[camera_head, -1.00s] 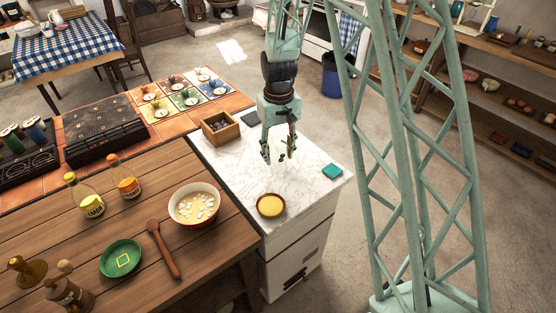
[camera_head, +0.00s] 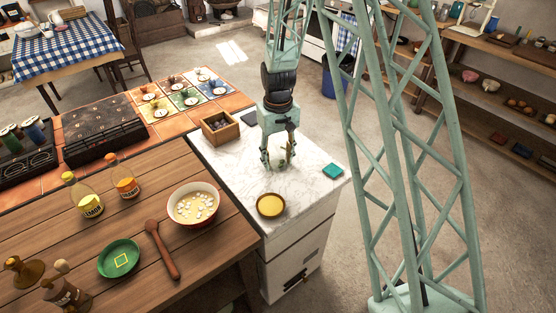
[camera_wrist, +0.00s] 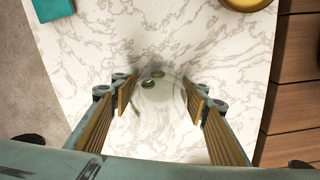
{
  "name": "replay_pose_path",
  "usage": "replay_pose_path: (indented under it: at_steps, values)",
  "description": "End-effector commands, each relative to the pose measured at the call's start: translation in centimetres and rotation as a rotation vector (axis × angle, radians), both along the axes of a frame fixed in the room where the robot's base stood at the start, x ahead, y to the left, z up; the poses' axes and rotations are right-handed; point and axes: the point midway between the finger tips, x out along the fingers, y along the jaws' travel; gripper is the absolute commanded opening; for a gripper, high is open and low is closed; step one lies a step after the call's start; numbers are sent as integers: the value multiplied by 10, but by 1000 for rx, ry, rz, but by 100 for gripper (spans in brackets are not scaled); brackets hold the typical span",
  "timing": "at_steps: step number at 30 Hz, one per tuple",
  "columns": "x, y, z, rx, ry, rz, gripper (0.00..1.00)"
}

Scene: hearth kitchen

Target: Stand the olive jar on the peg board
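A clear glass jar (camera_wrist: 160,97), faint against the marble, stands between the fingers of my gripper in the wrist view. A few dark green olives (camera_wrist: 152,79) show in it. My gripper (camera_wrist: 160,103) is open, its wooden-faced fingers on either side of the jar; whether either touches the glass is hard to tell. In the head view my gripper (camera_head: 277,160) points down, low over the white marble counter (camera_head: 315,178). The jar is hard to make out there between the fingers. I cannot pick out the peg board with certainty.
A yellow round dish (camera_head: 270,206), a teal square (camera_head: 333,171) and a wooden box (camera_head: 220,128) are on the marble. A bowl (camera_head: 194,204), spoon (camera_head: 162,249), green plate (camera_head: 120,259) and bottles (camera_head: 124,178) stand on the wooden counter. A dark rack with jars (camera_head: 27,157) is far left.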

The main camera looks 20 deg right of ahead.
Motion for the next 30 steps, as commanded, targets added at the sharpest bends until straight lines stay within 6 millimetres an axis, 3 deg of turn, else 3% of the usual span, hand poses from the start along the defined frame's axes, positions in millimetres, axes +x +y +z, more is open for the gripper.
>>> replay_pose_path:
  at_steps: [4, 19, 30]
  values:
    - [0, 0, 0, 0, 0, 0, 55]
    - [0, 0, 3, 0, 0, 0, 55]
    - [1, 0, 38, 0, -3, 0, 55]
